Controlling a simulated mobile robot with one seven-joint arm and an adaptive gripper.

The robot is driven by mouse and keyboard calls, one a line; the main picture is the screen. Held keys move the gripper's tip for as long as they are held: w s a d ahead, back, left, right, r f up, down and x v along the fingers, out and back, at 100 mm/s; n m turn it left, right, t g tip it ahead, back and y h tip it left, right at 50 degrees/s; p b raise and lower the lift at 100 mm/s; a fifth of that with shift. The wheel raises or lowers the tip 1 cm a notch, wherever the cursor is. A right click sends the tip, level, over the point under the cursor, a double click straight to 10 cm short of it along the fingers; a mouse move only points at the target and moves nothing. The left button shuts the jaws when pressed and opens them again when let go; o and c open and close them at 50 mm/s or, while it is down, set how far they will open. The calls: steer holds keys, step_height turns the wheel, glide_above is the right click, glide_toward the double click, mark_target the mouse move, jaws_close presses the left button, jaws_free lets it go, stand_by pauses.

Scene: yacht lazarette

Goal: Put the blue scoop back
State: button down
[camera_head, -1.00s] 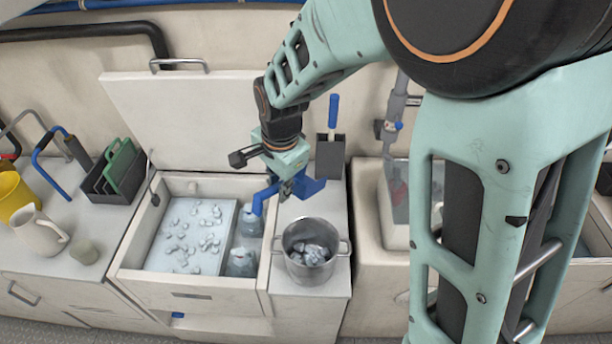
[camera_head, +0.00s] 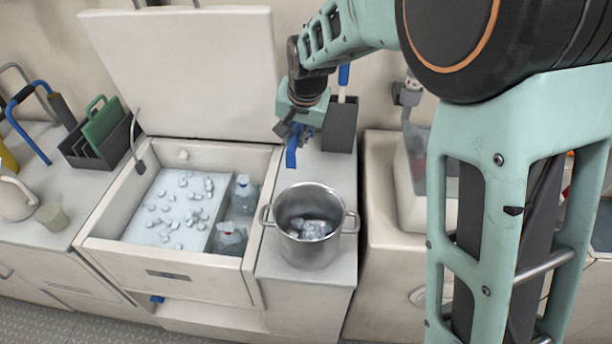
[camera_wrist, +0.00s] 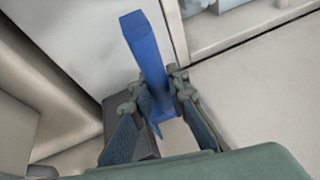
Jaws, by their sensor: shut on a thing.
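My gripper (camera_head: 297,130) is shut on the blue scoop (camera_head: 291,153), above the counter behind the steel pot. In the wrist view, the fingers (camera_wrist: 154,92) close around a long blue bar of the scoop (camera_wrist: 146,48), which sticks out beyond them. The rest of the scoop is mostly hidden by the gripper. A dark grey holder (camera_head: 340,127) stands at the back of the counter, just right of my gripper, with a blue handle (camera_head: 344,75) rising behind its rim. The steel pot (camera_head: 309,250) holds shiny ice-like lumps (camera_head: 311,228).
An open ice chest (camera_head: 255,290) with its lid raised (camera_head: 195,70) holds ice cubes and bottles (camera_head: 230,238). A dark rack with a green board (camera_head: 101,122) stands at left. Some counter (camera_head: 330,172) is bare between pot and holder.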

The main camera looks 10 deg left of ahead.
steer(key=shift+w+f+b, duration=0.35)
steer(key=shift+w+f, duration=0.05)
steer(key=shift+w, duration=0.05)
steer(key=shift+w+f, duration=0.1)
steer(key=shift+f, duration=0.1)
step_height(320, 180, down, 10)
steer(key=shift+r+b, duration=0.2)
steer(key=shift+b, duration=0.9)
steer(key=shift+f, duration=0.2)
steer(key=c, duration=1.9)
jaws_free()
steer(key=shift+d, duration=0.1)
steer(key=shift+r, duration=0.2)
